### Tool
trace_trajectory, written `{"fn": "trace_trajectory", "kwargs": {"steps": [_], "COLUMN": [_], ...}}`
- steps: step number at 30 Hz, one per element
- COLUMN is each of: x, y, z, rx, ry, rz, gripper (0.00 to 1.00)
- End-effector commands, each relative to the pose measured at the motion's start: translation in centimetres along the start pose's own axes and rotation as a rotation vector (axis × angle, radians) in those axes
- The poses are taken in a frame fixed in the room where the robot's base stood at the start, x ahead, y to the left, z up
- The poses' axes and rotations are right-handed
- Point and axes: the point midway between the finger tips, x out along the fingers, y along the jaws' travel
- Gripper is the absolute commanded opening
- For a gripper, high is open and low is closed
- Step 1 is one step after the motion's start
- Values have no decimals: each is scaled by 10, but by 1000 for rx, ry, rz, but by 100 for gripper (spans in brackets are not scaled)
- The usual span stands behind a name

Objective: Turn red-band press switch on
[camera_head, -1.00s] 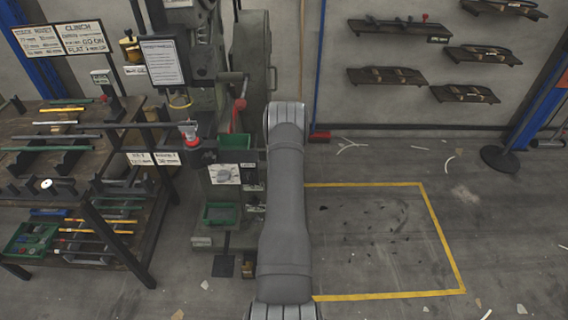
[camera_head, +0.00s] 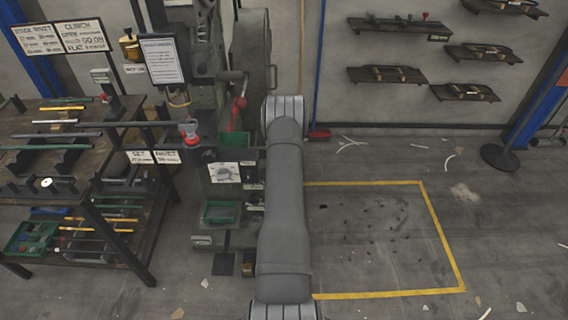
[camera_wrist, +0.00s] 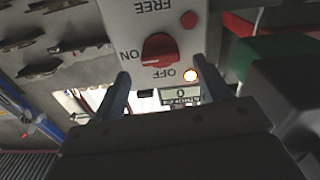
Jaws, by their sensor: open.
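In the wrist view, a red rotary knob (camera_wrist: 160,48) sits on a pale switch plate (camera_wrist: 130,20) with ON, OFF and FREE lettering shown upside down. A white mark on the knob lies at its left side, toward the ON lettering. A lit lamp (camera_wrist: 191,75) glows beside OFF. My gripper (camera_wrist: 163,72) is open, with one finger on each side below the knob; I cannot tell if either touches the plate. In the head view, the press (camera_head: 225,172) stands behind my arm, which hides the gripper and the knob. No red band is clear to me.
A red lever (camera_head: 239,104) and a green bin (camera_head: 220,212) are on the press. A rack with rods (camera_head: 75,150) stands left. The floor inside the yellow lines (camera_head: 375,235) is clear of large objects.

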Motion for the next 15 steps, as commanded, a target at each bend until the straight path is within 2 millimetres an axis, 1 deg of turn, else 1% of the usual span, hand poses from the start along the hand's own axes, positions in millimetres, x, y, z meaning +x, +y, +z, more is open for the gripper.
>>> {"fn": "trace_trajectory", "kwargs": {"steps": [1, 3, 6, 10, 15], "x": [9, 20, 31, 39, 41], "y": [0, 0, 0, 0, 0], "z": [0, 0, 0, 0, 0], "rx": [0, 0, 0, 0, 0], "ry": [2, 1, 0, 0, -1], "rz": [0, 0, 0, 0, 0], "gripper": [69, 69, 69, 69, 69]}}
